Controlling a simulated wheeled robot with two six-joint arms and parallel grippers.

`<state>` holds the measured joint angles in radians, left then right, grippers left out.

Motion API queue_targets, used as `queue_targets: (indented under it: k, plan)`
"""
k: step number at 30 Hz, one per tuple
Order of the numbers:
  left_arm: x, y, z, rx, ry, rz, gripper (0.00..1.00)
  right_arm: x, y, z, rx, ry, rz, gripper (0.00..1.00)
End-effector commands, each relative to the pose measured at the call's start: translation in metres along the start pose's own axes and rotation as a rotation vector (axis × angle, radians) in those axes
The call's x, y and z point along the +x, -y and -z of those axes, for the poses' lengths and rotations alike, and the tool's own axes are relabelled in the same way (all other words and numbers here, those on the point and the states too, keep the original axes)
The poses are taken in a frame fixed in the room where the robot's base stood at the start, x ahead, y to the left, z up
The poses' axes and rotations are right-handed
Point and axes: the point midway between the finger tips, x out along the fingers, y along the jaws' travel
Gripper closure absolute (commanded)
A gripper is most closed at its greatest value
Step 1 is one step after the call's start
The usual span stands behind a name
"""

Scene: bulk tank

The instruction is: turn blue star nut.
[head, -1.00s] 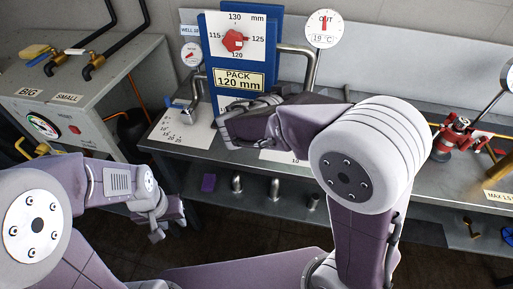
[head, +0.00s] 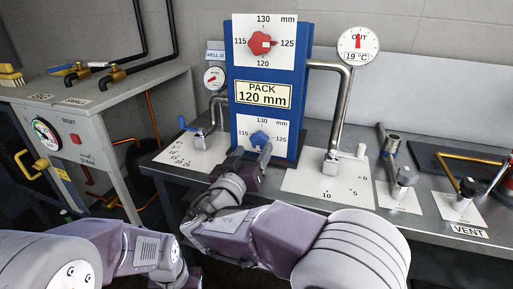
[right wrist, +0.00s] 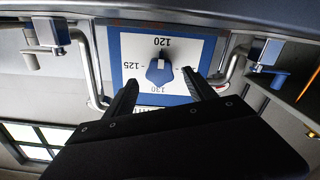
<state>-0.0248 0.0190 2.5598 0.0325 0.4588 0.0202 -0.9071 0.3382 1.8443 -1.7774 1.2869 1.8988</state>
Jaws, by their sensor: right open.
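The blue star nut (head: 260,139) sits on a white dial plate low on the blue panel (head: 240,112) in the head view. In the right wrist view the star nut (right wrist: 158,72) shows upside down, with its pointer towards the 120 mark. My right gripper (head: 253,152) is open just in front of the dial. In the right wrist view its two fingers (right wrist: 160,82) stand apart on either side of the nut, and I cannot tell whether they touch it. My left wrist (head: 180,272) is low at the bottom edge, and its fingers are not clearly visible.
A red star nut (head: 262,43) is on the upper dial, above a PACK 120 mm sign (head: 263,95). Metal pipes (head: 342,110) flank the panel. A grey cabinet (head: 95,130) stands at left. Valves (head: 402,180) and a VENT label (head: 468,231) are on the bench at right.

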Motion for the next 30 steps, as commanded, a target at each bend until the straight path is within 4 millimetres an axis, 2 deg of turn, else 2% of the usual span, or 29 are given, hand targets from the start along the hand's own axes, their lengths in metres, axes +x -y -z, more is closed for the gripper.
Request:
queue_targets:
  k: [3,6,15,21,22,30]
  plan:
    - [0.000,0.000,0.000,0.000,0.000,0.000,0.64,0.021,-0.001,-0.001,-0.001,0.001,-0.002,0.36]
    - [0.000,0.000,0.000,0.000,0.000,0.000,0.64,0.030,0.000,0.000,-0.001,0.000,0.000,0.36]
    - [0.000,0.000,0.000,0.000,0.000,0.000,0.64,0.034,0.000,0.000,-0.001,0.000,0.000,0.36]
    - [0.000,0.000,0.000,0.000,0.000,0.000,0.64,0.034,0.000,0.000,-0.001,0.000,0.001,0.91]
    - [0.000,0.000,0.000,0.000,0.000,0.000,0.64,0.034,0.000,0.000,-0.001,0.000,0.001,0.98]
    - [0.004,0.000,-0.001,0.000,0.000,0.000,0.64,0.034,0.000,-0.002,-0.031,0.000,0.001,0.98]
